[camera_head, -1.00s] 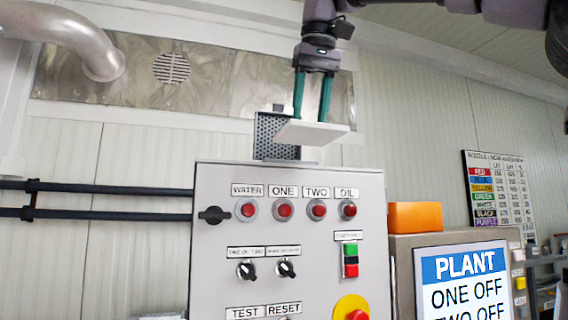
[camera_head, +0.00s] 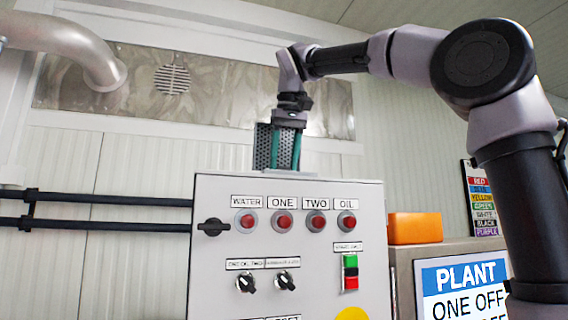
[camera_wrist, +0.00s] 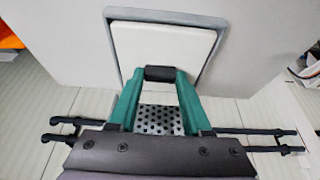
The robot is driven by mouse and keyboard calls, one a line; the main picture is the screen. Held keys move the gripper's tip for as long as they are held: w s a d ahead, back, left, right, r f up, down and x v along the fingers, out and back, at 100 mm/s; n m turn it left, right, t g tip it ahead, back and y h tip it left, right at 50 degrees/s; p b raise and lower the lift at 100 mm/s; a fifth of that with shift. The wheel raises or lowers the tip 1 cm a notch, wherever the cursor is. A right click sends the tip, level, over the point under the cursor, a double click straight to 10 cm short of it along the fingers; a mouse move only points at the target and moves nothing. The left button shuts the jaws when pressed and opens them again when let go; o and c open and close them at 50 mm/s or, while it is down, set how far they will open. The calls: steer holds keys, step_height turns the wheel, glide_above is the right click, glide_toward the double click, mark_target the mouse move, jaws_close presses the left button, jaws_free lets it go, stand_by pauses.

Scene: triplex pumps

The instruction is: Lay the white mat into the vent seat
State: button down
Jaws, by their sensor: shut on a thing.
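The white mat (camera_wrist: 160,45) lies flat inside the grey frame of the vent seat (camera_wrist: 222,50) in the wrist view. A rim shows around its left, far and right sides; its near edge is partly hidden by my fingers. My gripper (camera_wrist: 160,74) has its green fingers at the mat's near edge, with a small dark piece between the tips, and is shut on the mat. In the head view my gripper (camera_head: 286,166) points down to the cabinet top in front of the perforated plate (camera_head: 263,146); the mat cannot be made out there.
The grey control cabinet (camera_head: 215,270) has lamps, knobs and buttons on its front. An orange box (camera_head: 415,228) sits to the right on another unit with a PLANT sign (camera_head: 465,285). Dark pipes (camera_head: 110,199) run along the wall at left.

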steer(key=shift+f, duration=0.25)
steer(key=shift+c, duration=1.7)
jaws_free()
steer(key=shift+f, duration=0.1)
steer(key=v, duration=1.2)
steer(key=shift+s, duration=0.1)
